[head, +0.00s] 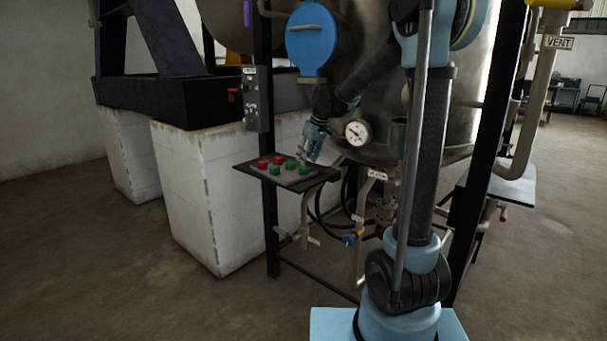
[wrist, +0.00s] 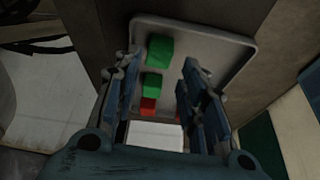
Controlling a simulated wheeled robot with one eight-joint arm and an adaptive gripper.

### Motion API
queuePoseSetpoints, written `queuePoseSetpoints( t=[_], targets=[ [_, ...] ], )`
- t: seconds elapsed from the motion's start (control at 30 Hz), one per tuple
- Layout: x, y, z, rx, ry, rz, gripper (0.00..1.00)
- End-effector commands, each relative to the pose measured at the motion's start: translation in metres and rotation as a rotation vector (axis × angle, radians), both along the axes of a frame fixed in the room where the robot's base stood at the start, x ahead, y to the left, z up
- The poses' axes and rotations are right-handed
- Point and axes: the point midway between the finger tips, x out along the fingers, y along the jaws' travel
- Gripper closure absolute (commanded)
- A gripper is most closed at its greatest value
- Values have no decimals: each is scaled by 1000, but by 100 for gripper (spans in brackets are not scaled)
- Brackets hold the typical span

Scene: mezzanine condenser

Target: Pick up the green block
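In the wrist view, a larger-looking green block (wrist: 159,50) and a second green block (wrist: 152,84) lie on the tray, with a red block (wrist: 148,106) beside the second. My gripper (head: 309,158) is over the right part of the tray. In the wrist view, my gripper (wrist: 158,68) has its blue fingers spread wide, with the blocks seen through the gap. Nothing is held.
The tray (wrist: 225,42) has a raised rim and sits on the dark shelf (head: 253,176). A red block (head: 262,164) stands at its left. A black post, a grey control box (head: 257,98), a gauge (head: 357,132) and a large metal vessel are close around my arm.

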Motion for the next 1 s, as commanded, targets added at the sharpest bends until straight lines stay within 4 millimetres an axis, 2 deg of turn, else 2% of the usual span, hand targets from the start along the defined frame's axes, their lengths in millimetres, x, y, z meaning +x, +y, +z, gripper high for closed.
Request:
queuePoseSetpoints(
  t=[0.17,0.5,0.8,0.83,0.93,0.97,1.0],
  targets=[
    [4,2,-11,0,0,0,62],
    [15,10,-47,0,0,0,62],
    [16,10,-50,0,0,-1,62],
    [16,10,-50,0,0,-1,66],
    [16,10,-50,0,0,-1,89],
    [16,10,-50,0,0,-1,94],
    [16,10,-50,0,0,-1,94]
  ],
)
